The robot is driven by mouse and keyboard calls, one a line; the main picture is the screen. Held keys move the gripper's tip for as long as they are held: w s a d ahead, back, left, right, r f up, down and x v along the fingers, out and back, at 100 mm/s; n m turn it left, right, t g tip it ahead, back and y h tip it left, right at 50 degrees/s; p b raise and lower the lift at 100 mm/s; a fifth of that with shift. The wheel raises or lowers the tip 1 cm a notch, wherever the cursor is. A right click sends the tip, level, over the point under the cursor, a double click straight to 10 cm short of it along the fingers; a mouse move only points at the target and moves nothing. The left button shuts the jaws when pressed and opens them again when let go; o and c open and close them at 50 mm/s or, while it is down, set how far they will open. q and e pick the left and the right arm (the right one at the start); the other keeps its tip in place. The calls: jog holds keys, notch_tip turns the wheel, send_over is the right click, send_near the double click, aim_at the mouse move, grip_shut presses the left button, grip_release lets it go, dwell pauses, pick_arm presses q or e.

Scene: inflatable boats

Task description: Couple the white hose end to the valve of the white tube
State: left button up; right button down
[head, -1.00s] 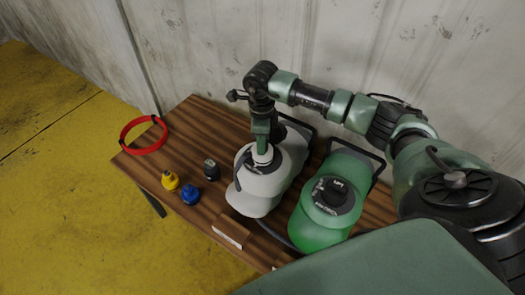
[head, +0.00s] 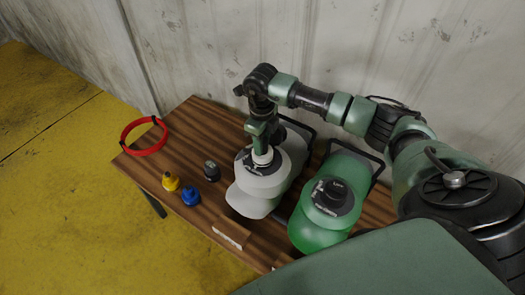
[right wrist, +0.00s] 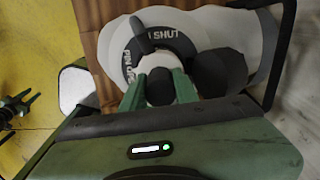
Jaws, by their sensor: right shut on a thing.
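The white tube (head: 252,207) lies on the wooden table, with a dark-collared valve (head: 244,163) on top. Lettering including "SHUT" shows on this valve collar (right wrist: 165,35) in the right wrist view. My right gripper (head: 262,147) points down over the valve, shut on the white hose end (head: 262,158). In the right wrist view, the green fingers of my right gripper (right wrist: 158,90) flank the white hose end (right wrist: 155,63), which sits within the collar ring. How deeply it is seated cannot be told. My left gripper is out of view.
A green tube (head: 315,235) with its own dark valve (head: 333,195) lies close on the right. Yellow (head: 170,181), blue (head: 190,196) and black (head: 211,171) caps stand left on the table (head: 185,130). A red ring (head: 143,137) lies at the left corner. A wall stands behind.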

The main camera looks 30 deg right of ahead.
jog(key=m, duration=0.3)
jog(key=shift+m+p, duration=0.55)
jog(key=shift+m, duration=1.55)
jog(key=c, duration=1)
grip_release()
jog(key=shift+d, duration=0.1)
jog(key=shift+r, duration=0.4)
notch_tip(320, 180, up, 7)
jog(key=shift+f+b, duration=0.1)
jog(key=shift+b, duration=0.85)
